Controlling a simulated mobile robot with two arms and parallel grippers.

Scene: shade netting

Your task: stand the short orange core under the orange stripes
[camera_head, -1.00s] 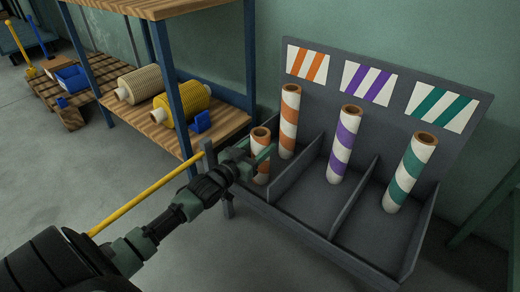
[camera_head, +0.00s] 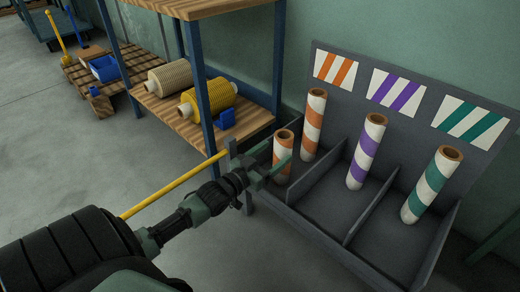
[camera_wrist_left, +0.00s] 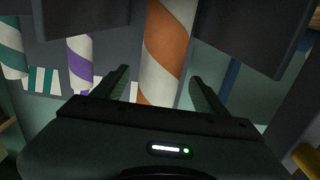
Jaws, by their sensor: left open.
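The short orange-striped core (camera_head: 284,148) stands upright in the left compartment of the dark rack, in front of the tall orange-striped core (camera_head: 313,125). The orange stripe card (camera_head: 335,69) is on the back panel above that compartment. My left gripper (camera_head: 268,170) is open at the short core, with one finger crossing in front of its lower part. In the left wrist view an orange-striped core (camera_wrist_left: 165,50) shows between the two spread fingers; contact cannot be told. My right gripper is not in view.
A purple-striped core (camera_head: 367,152) and a green-striped core (camera_head: 432,185) stand in the other compartments, with dividers between. A blue-framed shelf (camera_head: 203,100) with yellow and beige rolls stands close on the left. A yellow bar (camera_head: 175,184) runs beside my left arm.

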